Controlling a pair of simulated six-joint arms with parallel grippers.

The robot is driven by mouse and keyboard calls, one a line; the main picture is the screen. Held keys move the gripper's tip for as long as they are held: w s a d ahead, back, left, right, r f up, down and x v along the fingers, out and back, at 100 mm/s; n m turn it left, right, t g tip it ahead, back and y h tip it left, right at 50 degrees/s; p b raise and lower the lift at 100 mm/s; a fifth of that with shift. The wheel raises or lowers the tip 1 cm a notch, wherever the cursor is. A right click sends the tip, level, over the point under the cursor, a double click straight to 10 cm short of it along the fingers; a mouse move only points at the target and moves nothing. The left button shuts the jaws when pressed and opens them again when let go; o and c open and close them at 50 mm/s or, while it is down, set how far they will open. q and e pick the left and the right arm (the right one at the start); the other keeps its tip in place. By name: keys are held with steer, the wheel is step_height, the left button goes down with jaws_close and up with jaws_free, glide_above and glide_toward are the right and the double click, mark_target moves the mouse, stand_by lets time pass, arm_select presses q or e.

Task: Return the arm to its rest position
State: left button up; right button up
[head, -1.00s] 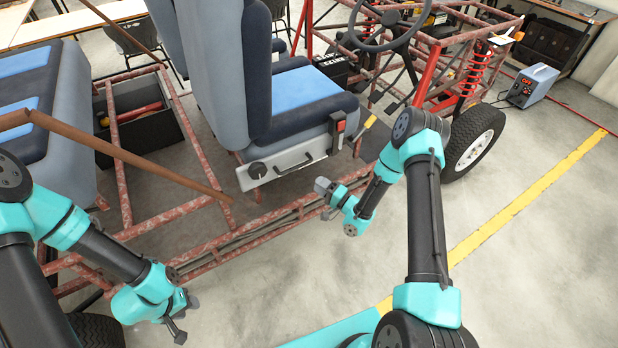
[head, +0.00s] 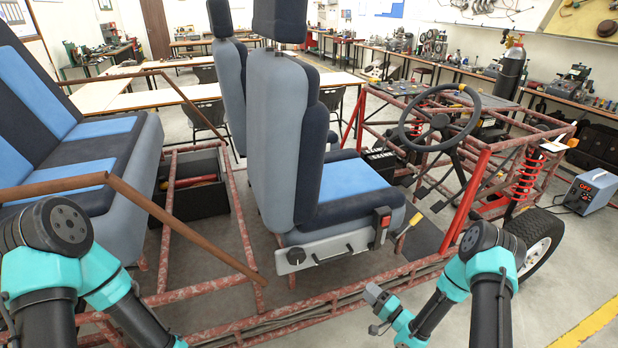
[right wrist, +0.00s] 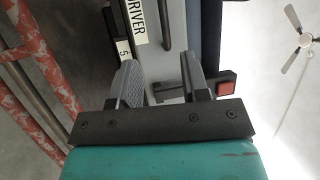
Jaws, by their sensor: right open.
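My right gripper (head: 376,296) is in the lower middle of the head view, in front of the red chassis rail and below the front seat. In the right wrist view its two fingers (right wrist: 165,85) stand apart with nothing between them, and it is open and empty. Beyond the fingers, the seat base (right wrist: 172,40) shows a label reading DRIVER. My left arm (head: 85,260) comes in at the lower left of the head view, but its gripper is below the picture edge.
The kart chassis (head: 330,317) with rusty red tubes crosses in front of me. The driver seat (head: 340,190) has a red buckle (head: 382,216). A steering wheel (head: 440,118) and front wheel (head: 541,240) stand to the right. Floor at the lower right (head: 560,315) is clear.

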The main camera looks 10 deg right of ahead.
steer(key=s+a+f+n+g+h, duration=0.4)
steer(key=a+g, duration=0.1)
steer(key=g, duration=0.2)
steer(key=s+a+r+n+g+h, duration=0.1)
steer(key=s+g, duration=0.3)
steer(key=s, duration=0.4)
steer(key=s+a+r+n+g+h, duration=0.1)
steer(key=s+a+n+g, duration=0.2)
steer(key=s, duration=0.5)
steer(key=shift+s+a+n+g+h, duration=0.2)
steer(key=shift+s+n+g+h, duration=0.15)
steer(key=shift+g, duration=0.55)
steer(key=shift+w, duration=0.15)
